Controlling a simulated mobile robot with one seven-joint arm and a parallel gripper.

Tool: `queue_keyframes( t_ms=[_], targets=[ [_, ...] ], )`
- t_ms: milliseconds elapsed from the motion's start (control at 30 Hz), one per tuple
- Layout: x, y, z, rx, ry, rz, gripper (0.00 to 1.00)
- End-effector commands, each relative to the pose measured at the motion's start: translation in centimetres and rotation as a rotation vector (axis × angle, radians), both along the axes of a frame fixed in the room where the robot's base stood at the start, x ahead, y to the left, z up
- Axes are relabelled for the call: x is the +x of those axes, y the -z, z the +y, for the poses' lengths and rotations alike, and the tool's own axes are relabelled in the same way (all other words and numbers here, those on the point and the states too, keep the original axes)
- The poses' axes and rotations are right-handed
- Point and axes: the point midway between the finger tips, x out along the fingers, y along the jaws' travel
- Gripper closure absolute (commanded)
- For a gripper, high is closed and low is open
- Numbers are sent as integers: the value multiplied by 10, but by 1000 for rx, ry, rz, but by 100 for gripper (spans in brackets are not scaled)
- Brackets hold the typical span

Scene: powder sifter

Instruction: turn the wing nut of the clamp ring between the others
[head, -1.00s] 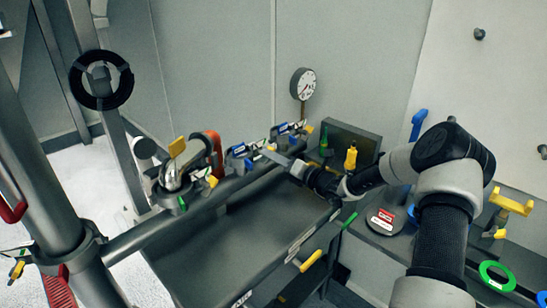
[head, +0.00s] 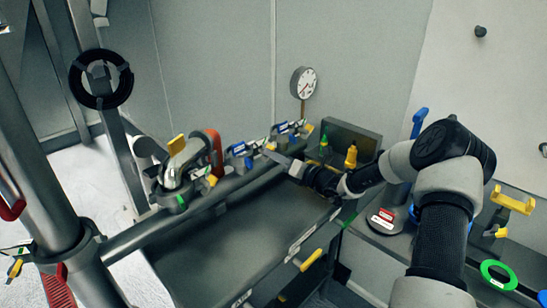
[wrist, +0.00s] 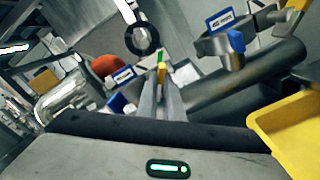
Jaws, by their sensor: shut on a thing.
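A row of clamp rings sits along the dark pipe (head: 232,187) in the head view. The nearer one (head: 180,192) has a yellow handle. The middle one carries a blue plate (head: 238,149), and a farther one carries another blue plate (head: 281,127). My gripper (head: 270,151) is at the middle clamp ring. In the wrist view my gripper (wrist: 160,90) has its fingers together on a small yellow wing nut (wrist: 161,73), with a green piece just beyond it. The fingers hide most of this clamp. A clamp ring with a blue nut (wrist: 236,42) stands apart to the right.
A red-orange handle (head: 214,150) stands left of my gripper. A yellow bin-like part (wrist: 290,130) is close at the right of the wrist view.

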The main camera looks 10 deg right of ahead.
Motion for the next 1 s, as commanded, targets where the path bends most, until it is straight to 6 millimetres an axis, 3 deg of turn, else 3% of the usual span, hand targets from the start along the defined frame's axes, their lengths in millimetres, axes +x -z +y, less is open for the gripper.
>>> queue_keyframes(
  t_ms=[1000],
  targets=[
    [-3,6,4,-761,-1,-554,100]
  ],
)
